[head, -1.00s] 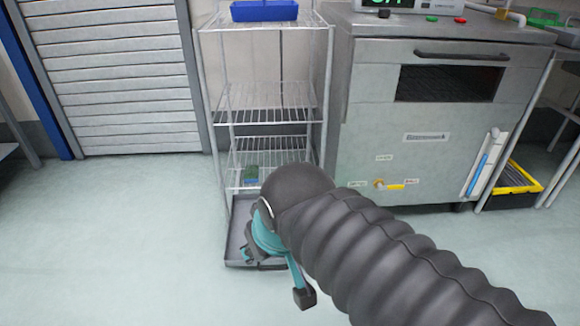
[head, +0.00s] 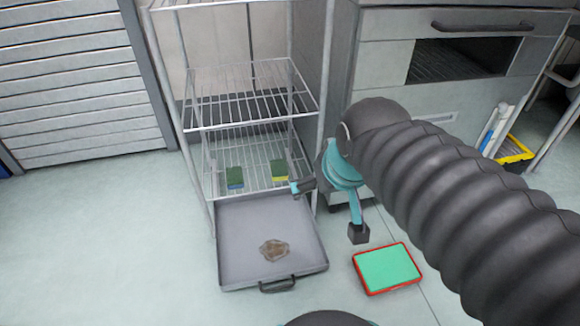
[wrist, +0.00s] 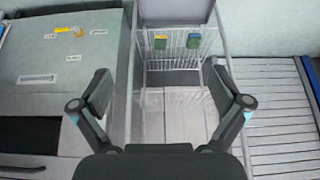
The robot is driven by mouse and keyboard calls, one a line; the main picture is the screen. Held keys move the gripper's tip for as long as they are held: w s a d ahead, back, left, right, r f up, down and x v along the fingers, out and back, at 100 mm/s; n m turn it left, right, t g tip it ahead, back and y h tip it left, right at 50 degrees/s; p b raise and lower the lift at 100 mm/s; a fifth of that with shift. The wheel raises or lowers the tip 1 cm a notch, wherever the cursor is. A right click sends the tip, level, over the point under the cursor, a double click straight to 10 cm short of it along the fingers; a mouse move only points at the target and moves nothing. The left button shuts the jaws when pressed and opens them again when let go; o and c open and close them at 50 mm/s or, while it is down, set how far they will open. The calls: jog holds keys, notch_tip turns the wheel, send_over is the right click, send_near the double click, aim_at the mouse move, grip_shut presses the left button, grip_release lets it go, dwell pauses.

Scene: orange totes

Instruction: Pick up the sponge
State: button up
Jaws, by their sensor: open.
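Two sponges lie on the low wire shelf of the rack in the head view. One sponge is green and blue (head: 235,177), and the other is green and yellow (head: 279,170), to its right. The wrist view shows the yellow one (wrist: 160,42) left of the blue one (wrist: 194,40), both beyond my fingertips. My gripper (head: 328,210) is at the rack's right front side, its near fingertip just right of the yellow sponge in the picture. In the wrist view my gripper (wrist: 160,88) is open, with nothing held between its fingers.
The wire rack (head: 190,125) has a shelf above the sponges and posts at its sides. A grey tray (head: 240,265) with a brown patch sits below. A green board with a red rim (head: 387,268) lies on the floor. A metal cabinet stands right; floor at left is clear.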

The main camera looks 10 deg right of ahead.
jog(key=w+f+b, duration=0.2)
jog(key=w+f, duration=0.1)
jog(key=w, duration=1)
jog(key=b, duration=0.5)
send_over(279, 167)
jog(key=s, duration=0.7)
notch_tip(279, 167, down, 26)
jog(key=shift+t, duration=0.4)
jog(key=x, duration=0.9)
jog(key=shift+s+a+f, duration=0.1)
jog(key=shift+s+a, duration=0.05)
jog(key=shift+a, duration=0.1)
jog(key=x, duration=0.2)
jog(key=b+x, duration=0.1)
jog(key=x, duration=0.1)
jog(key=shift+s+d+f, duration=0.1)
jog(key=shift+s+d, duration=0.1)
jog(key=shift+d, duration=0.05)
jog(key=shift+w+f, duration=0.35)
jog(key=shift+f, duration=0.1)
jog(key=c, duration=0.8)
